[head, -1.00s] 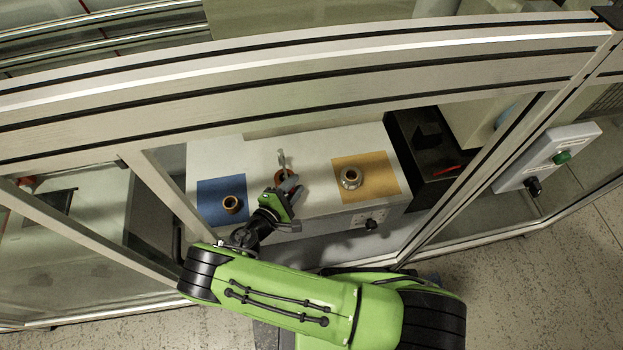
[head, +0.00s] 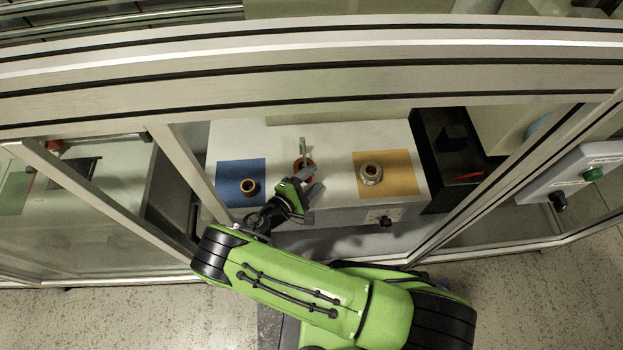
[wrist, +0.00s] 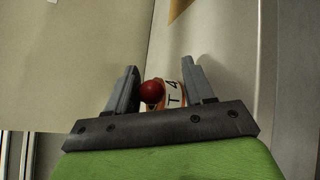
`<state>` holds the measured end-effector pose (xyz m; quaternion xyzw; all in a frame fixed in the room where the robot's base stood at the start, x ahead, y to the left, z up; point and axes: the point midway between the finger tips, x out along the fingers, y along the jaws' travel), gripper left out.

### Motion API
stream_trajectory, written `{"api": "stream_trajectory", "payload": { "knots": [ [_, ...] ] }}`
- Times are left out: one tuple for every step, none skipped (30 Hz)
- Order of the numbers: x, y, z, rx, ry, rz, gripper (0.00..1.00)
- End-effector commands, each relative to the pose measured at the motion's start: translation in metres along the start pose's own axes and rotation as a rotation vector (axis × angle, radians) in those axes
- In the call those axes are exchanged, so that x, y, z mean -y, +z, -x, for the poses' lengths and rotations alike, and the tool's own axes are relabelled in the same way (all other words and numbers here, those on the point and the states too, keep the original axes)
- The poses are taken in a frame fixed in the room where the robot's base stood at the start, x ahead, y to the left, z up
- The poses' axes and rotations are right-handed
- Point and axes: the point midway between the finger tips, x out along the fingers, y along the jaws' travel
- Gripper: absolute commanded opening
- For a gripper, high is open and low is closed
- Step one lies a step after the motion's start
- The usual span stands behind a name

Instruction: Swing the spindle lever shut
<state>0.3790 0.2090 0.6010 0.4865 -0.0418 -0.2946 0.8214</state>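The spindle lever shows in the head view as a thin grey upright piece (head: 303,146) above a small orange-brown base (head: 303,163), between the blue and yellow mats. My gripper (head: 307,183) is just in front of it, nearer the bench's front edge. In the wrist view my gripper (wrist: 163,86) is open, its two grey fingers apart. A red ball (wrist: 152,92) shows between them, close to the left finger; I cannot tell if they touch. Beside it is a white and orange part marked "T 4" (wrist: 174,96). My gripper hides part of the base in the head view.
A brass ring stands on the blue mat (head: 228,170) at the left. A metal fitting (head: 371,173) stands on the yellow mat (head: 404,180) at the right. A frame beam (head: 300,75) crosses above, with posts on both sides. A black box (head: 450,140) stands at the right.

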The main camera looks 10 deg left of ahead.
Motion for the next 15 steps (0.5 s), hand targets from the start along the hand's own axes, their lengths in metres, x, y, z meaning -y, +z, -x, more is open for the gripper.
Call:
{"api": "stream_trajectory", "payload": {
  "knots": [
    [-0.001,0.0,0.0,0.0,0.001,-0.001,0.53],
    [-0.001,0.0,0.0,0.0,0.001,-0.002,0.53],
    [-0.001,0.0,0.003,-0.001,0.002,-0.002,0.53],
    [-0.002,0.0,0.006,-0.002,0.002,-0.002,0.53],
    [-0.002,-0.001,0.01,-0.004,0.003,-0.002,0.53],
    [-0.002,-0.001,0.018,-0.005,0.003,-0.001,0.53],
    [-0.002,-0.001,0.024,-0.006,0.003,-0.001,0.53],
    [-0.002,0.0,0.031,-0.006,0.004,-0.001,0.53],
    [-0.002,0.0,0.04,-0.006,0.004,-0.001,0.53],
    [-0.002,0.0,0.046,-0.005,0.003,-0.001,0.53],
    [-0.002,0.0,0.052,-0.005,0.003,0.0,0.53],
    [-0.001,0.0,0.06,-0.004,0.002,0.0,0.53],
    [-0.001,0.0,0.064,-0.004,0.002,0.0,0.53],
    [-0.001,0.0,0.068,-0.004,0.002,0.0,0.53],
    [0.0,0.0,0.072,-0.003,0.001,0.001,0.53]
  ]
}}
